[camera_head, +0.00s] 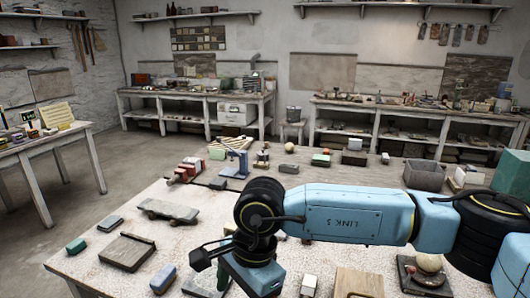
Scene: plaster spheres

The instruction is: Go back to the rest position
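My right arm (340,213) comes in from the right, its blue link level above the table. It bends down at a black joint (260,205) into a short blue part (253,274) near the bottom edge. A small dark part (202,258) sticks out to its left; I cannot make out fingertips or whether the gripper is open. My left arm and gripper are not in view. A pale sphere (430,263) sits on a dark square holder (428,281) at the lower right. Another pale sphere (289,147) is at the table's far side.
The speckled worktable (110,222) holds a grey slab (168,210), a flat brown block (127,252), a wooden board (358,284), a blue stand (234,165) and a grey bin (424,175). A side table (50,150) stands left; shelved benches line the back wall. Open floor lies left.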

